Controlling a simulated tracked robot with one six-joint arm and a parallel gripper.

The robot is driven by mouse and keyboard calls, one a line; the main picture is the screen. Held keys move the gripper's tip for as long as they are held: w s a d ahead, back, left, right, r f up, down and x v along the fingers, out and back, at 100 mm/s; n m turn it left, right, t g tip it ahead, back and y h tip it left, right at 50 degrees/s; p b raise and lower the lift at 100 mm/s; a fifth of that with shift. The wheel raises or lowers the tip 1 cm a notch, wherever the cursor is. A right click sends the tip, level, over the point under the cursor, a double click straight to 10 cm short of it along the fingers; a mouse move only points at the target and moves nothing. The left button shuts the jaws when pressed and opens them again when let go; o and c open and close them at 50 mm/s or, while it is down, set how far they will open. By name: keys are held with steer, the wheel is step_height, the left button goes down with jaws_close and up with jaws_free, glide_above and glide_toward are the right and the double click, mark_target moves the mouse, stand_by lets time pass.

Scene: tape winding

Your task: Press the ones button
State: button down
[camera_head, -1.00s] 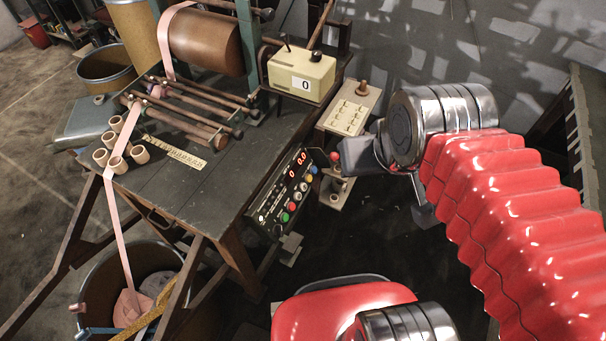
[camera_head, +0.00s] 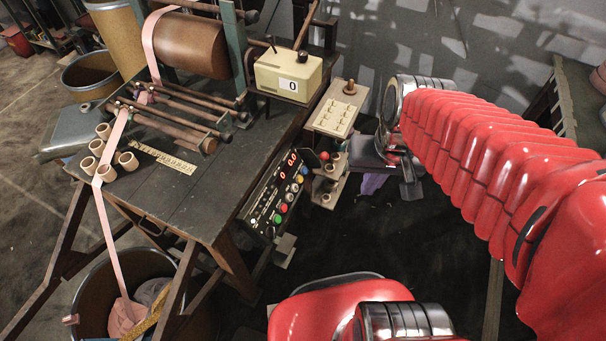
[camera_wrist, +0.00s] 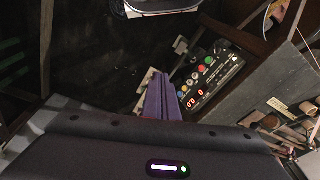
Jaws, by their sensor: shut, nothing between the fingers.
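The black control panel (camera_head: 268,197) hangs at the right side of the workbench. It has red lit digits and several coloured buttons, including red (camera_head: 283,208) and green (camera_head: 277,218). Their labels are too small to read, so I cannot tell which is the ones button. The panel also shows upside down in the wrist view (camera_wrist: 218,72). My gripper (camera_wrist: 163,77) shows purple fingers closed together with nothing between them, beside the panel and apart from the buttons in the picture. In the head view only a purple bit shows below my wrist, mostly hidden.
A beige key plate (camera_head: 335,108) and a small stand with a red knob (camera_head: 324,156) lie between panel and arm. A bin (camera_head: 90,300) stands below the bench.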

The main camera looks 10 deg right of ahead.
mark_target(297, 188)
step_height(297, 188, down, 18)
steer(key=w+a+m+g+y, duration=0.2)
steer(key=m+y, duration=0.7)
steer(key=m, duration=0.3)
steer(key=w+d+f+m+t, duration=0.1)
steer(key=w+f+m+t, duration=0.1)
steer(key=w+m, duration=0.3)
steer(key=w+d+f+m+t+y, duration=0.1)
steer(key=w+d+f+m+t, duration=0.1)
steer(key=w+m+t, duration=0.3)
steer(key=shift+w+f, duration=0.3)
steer(key=shift+f, duration=0.05)
steer(key=shift+a, duration=0.1)
steer(key=x, duration=1.4)
steer(key=shift+f, duration=0.1)
